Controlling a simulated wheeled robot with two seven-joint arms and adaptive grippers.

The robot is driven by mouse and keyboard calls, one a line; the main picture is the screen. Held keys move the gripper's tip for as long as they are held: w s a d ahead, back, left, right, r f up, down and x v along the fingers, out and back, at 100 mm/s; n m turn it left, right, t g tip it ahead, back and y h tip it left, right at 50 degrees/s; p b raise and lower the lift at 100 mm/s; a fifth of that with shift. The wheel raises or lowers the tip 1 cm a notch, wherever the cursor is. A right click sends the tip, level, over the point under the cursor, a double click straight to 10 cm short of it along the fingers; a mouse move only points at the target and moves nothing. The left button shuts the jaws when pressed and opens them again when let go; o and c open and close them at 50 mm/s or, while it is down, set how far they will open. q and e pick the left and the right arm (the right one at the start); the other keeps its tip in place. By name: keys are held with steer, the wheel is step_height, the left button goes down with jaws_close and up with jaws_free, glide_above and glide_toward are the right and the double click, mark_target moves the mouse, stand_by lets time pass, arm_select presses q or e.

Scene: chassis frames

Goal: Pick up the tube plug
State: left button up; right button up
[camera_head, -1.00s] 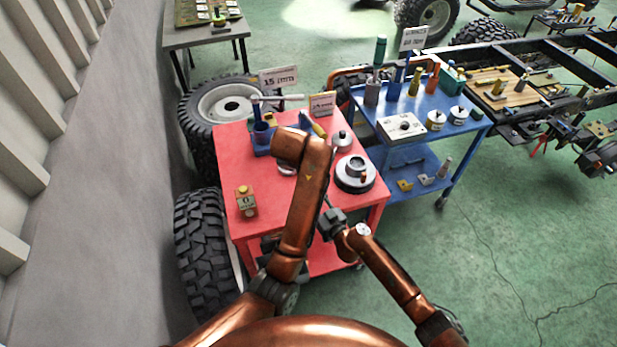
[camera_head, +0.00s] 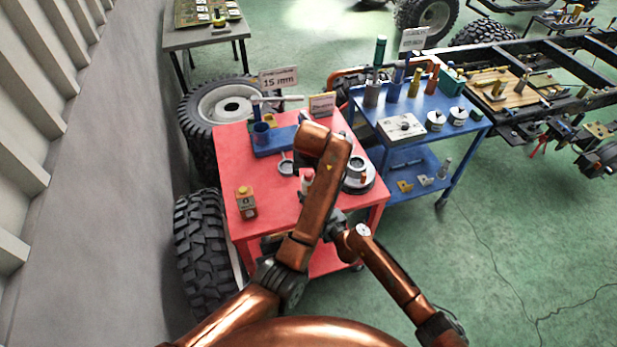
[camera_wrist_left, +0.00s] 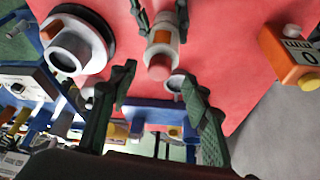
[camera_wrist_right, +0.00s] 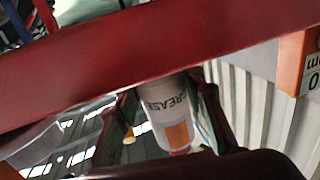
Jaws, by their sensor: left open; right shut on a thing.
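A white tube with an orange band and the word GREASE (camera_wrist_right: 163,102) is clasped in my right gripper (camera_wrist_right: 160,88), tilted above the red bench. In the left wrist view the tube (camera_wrist_left: 162,42) ends in a reddish round cap, which looks like the tube plug (camera_wrist_left: 159,67). My left gripper (camera_wrist_left: 157,76) is open and empty, its fingertips apart on either side just below the cap. In the head view the tube's reddish end (camera_head: 308,174) shows beside my left arm; that arm hides much of both grippers.
The red bench (camera_head: 240,165) holds an orange block with a yellow knob (camera_head: 245,203), a blue tray (camera_head: 275,146) and a round grey base (camera_head: 365,185). A blue cart (camera_head: 420,115) stands to the right. A tyre (camera_head: 200,245) is close on the left.

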mark_target(309, 173)
arm_select(q)
steer(key=x, duration=0.4)
steer(key=shift+w, duration=0.15)
steer(key=shift+c, duration=0.4)
steer(key=c, duration=0.9)
